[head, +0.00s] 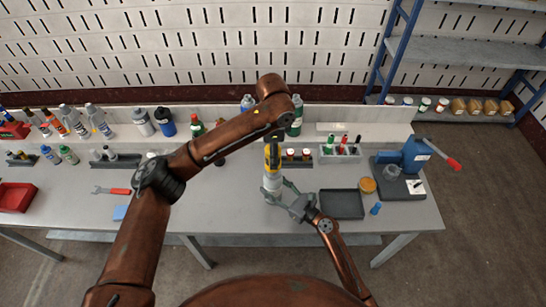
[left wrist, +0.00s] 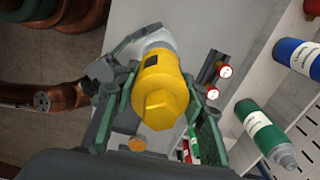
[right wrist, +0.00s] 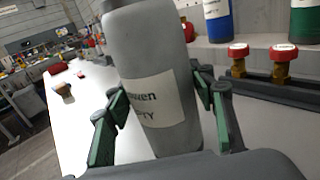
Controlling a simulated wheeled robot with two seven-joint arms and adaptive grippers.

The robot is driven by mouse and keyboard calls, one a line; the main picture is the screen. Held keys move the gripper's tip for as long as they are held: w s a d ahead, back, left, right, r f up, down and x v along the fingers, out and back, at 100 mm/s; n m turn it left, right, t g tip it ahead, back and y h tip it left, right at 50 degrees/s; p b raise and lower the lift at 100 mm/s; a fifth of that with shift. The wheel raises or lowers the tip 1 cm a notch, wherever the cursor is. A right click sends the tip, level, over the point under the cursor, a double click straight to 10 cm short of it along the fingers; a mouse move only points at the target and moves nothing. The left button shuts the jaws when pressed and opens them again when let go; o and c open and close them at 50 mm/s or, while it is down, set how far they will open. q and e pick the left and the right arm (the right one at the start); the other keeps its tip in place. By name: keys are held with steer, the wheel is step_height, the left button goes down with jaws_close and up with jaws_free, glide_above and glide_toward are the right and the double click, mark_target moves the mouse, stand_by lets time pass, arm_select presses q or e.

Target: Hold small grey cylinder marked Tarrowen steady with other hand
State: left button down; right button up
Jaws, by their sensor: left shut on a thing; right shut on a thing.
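The small grey cylinder (head: 271,183) stands roughly upright above the table in the head view. In the right wrist view its white label (right wrist: 155,103) reads "...owen" and "...TY"; the rest of the label is turned away. My right gripper (head: 287,196) is shut around the cylinder's body, with one green-padded finger on each side. A yellow fitting (left wrist: 160,90) with a hexagonal end sits over the cylinder's top. My left gripper (left wrist: 157,105) is shut on this yellow fitting from above. The left arm hides part of the fitting in the head view.
Red-capped brass valves (right wrist: 238,60) stand in a dark rack just behind the cylinder. A dark empty tray (head: 342,205) and an orange-filled dish (head: 368,185) lie to the right, near a blue press (head: 410,156). A wrench (head: 111,191) lies at left.

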arm_select(q)
steer(key=shift+r, duration=0.25)
steer(key=shift+r, duration=1.55)
steer(key=shift+r, duration=0.15)
steer(key=shift+r, duration=1.55)
steer(key=shift+r, duration=0.1)
steer(key=shift+r, duration=3.6)
